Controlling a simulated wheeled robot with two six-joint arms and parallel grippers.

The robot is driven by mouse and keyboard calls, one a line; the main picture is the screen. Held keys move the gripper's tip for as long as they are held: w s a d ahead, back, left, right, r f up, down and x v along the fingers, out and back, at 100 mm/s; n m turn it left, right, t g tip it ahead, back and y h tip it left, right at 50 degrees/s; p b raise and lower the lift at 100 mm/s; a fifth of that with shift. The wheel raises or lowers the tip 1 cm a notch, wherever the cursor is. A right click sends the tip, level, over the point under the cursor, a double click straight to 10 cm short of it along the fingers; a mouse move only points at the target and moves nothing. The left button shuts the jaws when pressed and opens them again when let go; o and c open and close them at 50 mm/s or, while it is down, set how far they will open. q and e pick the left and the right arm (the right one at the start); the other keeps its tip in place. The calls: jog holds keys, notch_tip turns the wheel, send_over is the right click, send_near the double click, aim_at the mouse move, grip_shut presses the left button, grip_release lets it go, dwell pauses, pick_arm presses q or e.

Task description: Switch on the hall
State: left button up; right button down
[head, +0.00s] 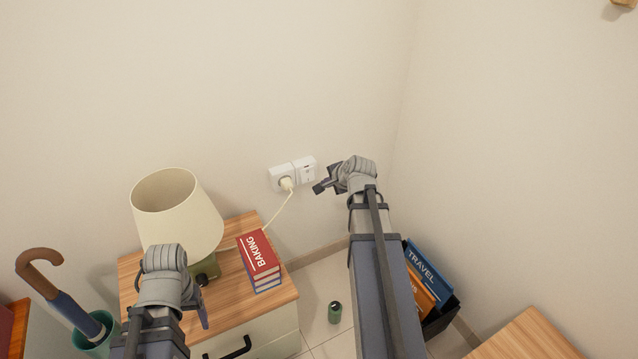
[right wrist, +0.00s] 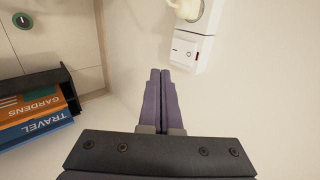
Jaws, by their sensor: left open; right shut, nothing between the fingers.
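A white wall switch (head: 306,165) sits to the right of a socket (head: 275,177) with a cream plug (head: 286,184) in it. In the right wrist view the switch (right wrist: 186,52) has a rocker and a small red mark, just right of my fingertips. My right gripper (head: 319,188) is shut and empty, right of and slightly below the switch; its fingers (right wrist: 161,75) seem apart from it. A cream-shaded lamp (head: 178,210) with a green base stands on the cabinet (head: 225,310). My left gripper (head: 203,315) is open in front of the lamp, partly hidden by its own arm.
An umbrella (head: 70,312) stands in a green holder at left. A black holder (head: 440,318) with travel and gardens books stands at right. A wooden top (head: 530,340) is at lower right.

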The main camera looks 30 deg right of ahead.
aim_at(308, 178)
jog(key=shift+w+r+b+x, duration=0.3)
jog(key=shift+b+x, duration=0.8)
jog(key=shift+x, duration=0.95)
jog(key=shift+w+r+b+x, duration=0.35)
jog(key=shift+b+x, duration=0.8)
jog(key=shift+x, duration=0.95)
jog(key=shift+w+r+b+x, duration=0.3)
jog(key=shift+b+x, duration=0.8)
jog(key=shift+x, duration=0.95)
jog(key=shift+f, duration=0.1)
jog(key=shift+w+d+f, duration=0.1)
jog(key=shift+w, duration=0.15)
jog(key=shift+r+p, duration=0.75)
jog(key=shift+r, duration=0.15)
jog(key=shift+s, duration=0.1)
